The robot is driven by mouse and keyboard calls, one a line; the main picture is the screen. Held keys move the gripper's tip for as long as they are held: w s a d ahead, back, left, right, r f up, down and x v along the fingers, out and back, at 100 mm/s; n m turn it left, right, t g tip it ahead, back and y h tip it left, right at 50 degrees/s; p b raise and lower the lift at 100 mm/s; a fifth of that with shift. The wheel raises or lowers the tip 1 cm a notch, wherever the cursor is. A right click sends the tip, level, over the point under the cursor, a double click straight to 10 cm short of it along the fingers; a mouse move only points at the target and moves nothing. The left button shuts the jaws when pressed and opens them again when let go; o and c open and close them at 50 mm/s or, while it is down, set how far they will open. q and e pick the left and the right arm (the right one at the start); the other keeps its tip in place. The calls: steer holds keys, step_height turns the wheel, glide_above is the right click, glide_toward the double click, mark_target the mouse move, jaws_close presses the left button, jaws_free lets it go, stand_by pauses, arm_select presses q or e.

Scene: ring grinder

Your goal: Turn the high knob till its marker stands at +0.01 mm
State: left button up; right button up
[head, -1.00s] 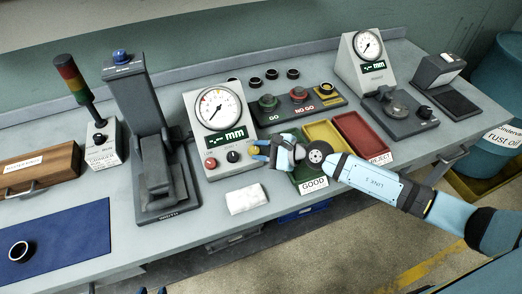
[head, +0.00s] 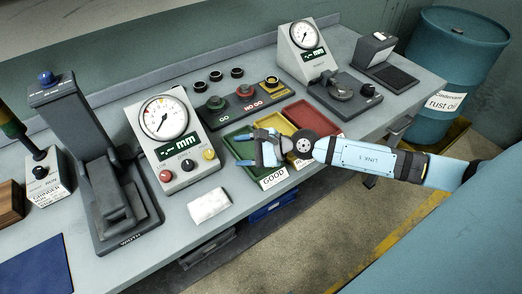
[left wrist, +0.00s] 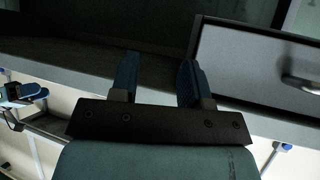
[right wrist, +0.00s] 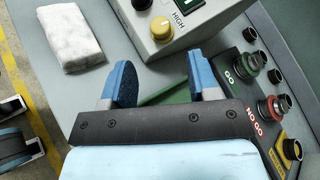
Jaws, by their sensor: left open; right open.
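The high knob (head: 208,154) is a small yellow round knob on the front right of the grey gauge box (head: 143,119). In the right wrist view the yellow knob (right wrist: 161,27) sits beside the label HIGH. The gauge's dial (head: 164,117) has small coloured marks at its edge; I cannot read where they stand. My right gripper (head: 244,150) is open and empty, to the right of the knob and apart from it. In the right wrist view its fingers (right wrist: 160,72) point towards the knob with a gap between. My left gripper (left wrist: 158,68) is open and empty near the bench front.
A red knob (head: 166,175) and a black knob (head: 187,165) share the gauge panel. A white cloth (head: 209,206) lies in front. The green tray (head: 238,148) is below my right gripper, with yellow and red trays beyond. A drawer (left wrist: 255,70) is near my left gripper.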

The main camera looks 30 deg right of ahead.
steer(key=b+v, duration=0.1)
steer(key=v, duration=0.4)
steer(key=shift+s+d+r+b, duration=0.15)
steer(key=shift+s+d+b, duration=0.1)
steer(key=shift+b, duration=0.05)
